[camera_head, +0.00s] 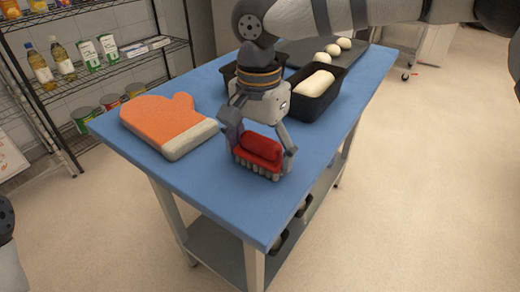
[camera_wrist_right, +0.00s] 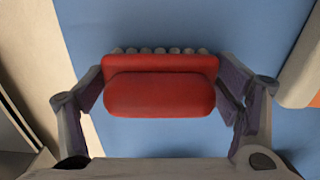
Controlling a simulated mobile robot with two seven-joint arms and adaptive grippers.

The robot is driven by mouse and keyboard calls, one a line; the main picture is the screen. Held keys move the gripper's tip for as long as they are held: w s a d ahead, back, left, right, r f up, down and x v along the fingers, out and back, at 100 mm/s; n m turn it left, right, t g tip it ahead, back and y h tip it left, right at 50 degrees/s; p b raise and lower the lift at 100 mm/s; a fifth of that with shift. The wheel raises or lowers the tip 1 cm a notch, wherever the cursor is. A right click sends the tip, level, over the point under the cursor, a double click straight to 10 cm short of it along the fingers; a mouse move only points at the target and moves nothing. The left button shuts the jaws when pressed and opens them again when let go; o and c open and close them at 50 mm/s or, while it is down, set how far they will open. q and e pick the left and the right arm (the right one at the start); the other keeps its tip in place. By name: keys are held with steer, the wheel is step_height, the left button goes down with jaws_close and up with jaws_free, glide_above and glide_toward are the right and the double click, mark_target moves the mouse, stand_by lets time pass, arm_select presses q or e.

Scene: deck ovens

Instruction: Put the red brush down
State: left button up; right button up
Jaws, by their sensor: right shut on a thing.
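The red brush (camera_head: 259,149) has a red back and handle with pale bristle tufts pointing down. My right gripper (camera_head: 262,152) is shut on it, one finger at each end, over the near part of the blue table (camera_head: 230,190). I cannot tell whether the bristles touch the tabletop. In the right wrist view the brush (camera_wrist_right: 160,88) lies across the middle between the two fingers of my right gripper (camera_wrist_right: 160,95), with blue tabletop behind it. My left gripper is not in view.
An orange oven mitt (camera_head: 165,122) lies left of the brush. A black loaf tin (camera_head: 318,95) with dough stands behind it, with another dark tin beside it. A dark tray (camera_head: 350,62) with dough balls is at the far end. The table's near corner is clear.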

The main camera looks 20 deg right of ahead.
mark_target(259, 138)
steer(key=shift+f, duration=0.1)
steer(key=o, duration=1.5)
steer(key=shift+f, duration=0.1)
step_height(259, 138, up, 12)
steer(key=shift+r+p, duration=0.15)
steer(key=shift+p, duration=0.15)
